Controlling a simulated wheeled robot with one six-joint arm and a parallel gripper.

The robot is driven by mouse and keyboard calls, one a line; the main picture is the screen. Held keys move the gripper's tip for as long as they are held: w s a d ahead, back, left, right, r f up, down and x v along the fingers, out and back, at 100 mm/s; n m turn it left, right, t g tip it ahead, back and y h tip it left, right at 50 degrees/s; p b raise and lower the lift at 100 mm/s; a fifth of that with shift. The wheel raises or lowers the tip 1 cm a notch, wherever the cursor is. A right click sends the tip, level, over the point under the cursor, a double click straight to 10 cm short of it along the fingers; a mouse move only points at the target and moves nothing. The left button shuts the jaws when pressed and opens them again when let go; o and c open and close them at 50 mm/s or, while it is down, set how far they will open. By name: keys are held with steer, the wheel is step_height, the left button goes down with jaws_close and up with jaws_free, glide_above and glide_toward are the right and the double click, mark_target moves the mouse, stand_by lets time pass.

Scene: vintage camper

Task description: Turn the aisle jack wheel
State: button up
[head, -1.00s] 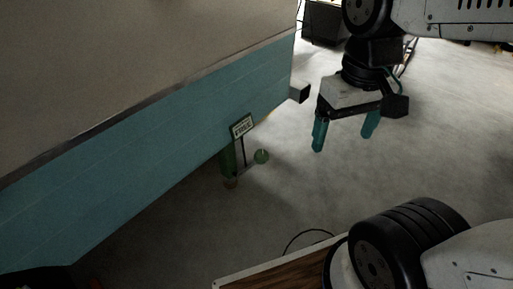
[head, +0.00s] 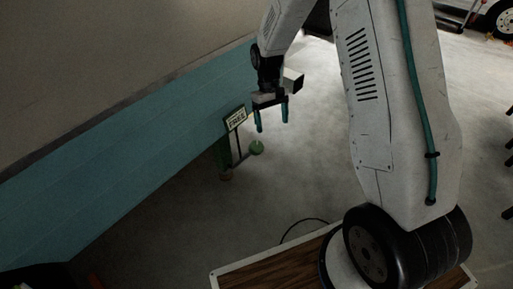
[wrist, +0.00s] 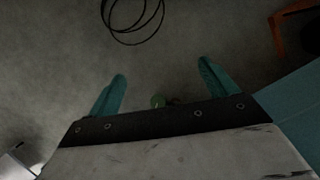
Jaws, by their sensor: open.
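The jack wheel (head: 257,147) is a small green round piece low beside the teal camper side, joined to a dark green jack post (head: 224,154). A small sign (head: 235,119) stands above it. My gripper (head: 272,124) is open and empty, with teal fingers pointing down, above and slightly right of the wheel in the head view and apart from it. In the wrist view my gripper (wrist: 160,88) shows both fingers spread wide. A small green part (wrist: 158,101), likely the wheel, peeks out between them at the gripper's dark edge; the rest is hidden.
The teal camper side (head: 130,165) slopes along the left. Grey floor (head: 310,140) is open to the right of the jack. A dark cable loop (wrist: 132,20) lies on the floor. A brown wooden piece (wrist: 290,20) is at the wrist view's upper right.

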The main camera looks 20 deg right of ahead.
steer(key=w+f+n+t, duration=0.15)
steer(key=w+f, duration=0.35)
steer(key=f, duration=0.8)
steer(key=w+f+n, duration=0.2)
steer(key=w+f, duration=0.4)
steer(key=f, duration=0.6)
steer(key=n+t, duration=0.1)
steer(key=t, duration=0.1)
glide_above(257, 145)
steer(key=shift+s+a+f, duration=0.1)
steer(key=shift+s+f, duration=0.15)
steer(key=shift+s, duration=0.1)
steer(key=shift+w+n+t, duration=0.25)
steer(key=shift+w+n, duration=0.1)
step_height(257, 145, down, 8)
steer(key=shift+r, duration=0.15)
steer(key=c, duration=1)
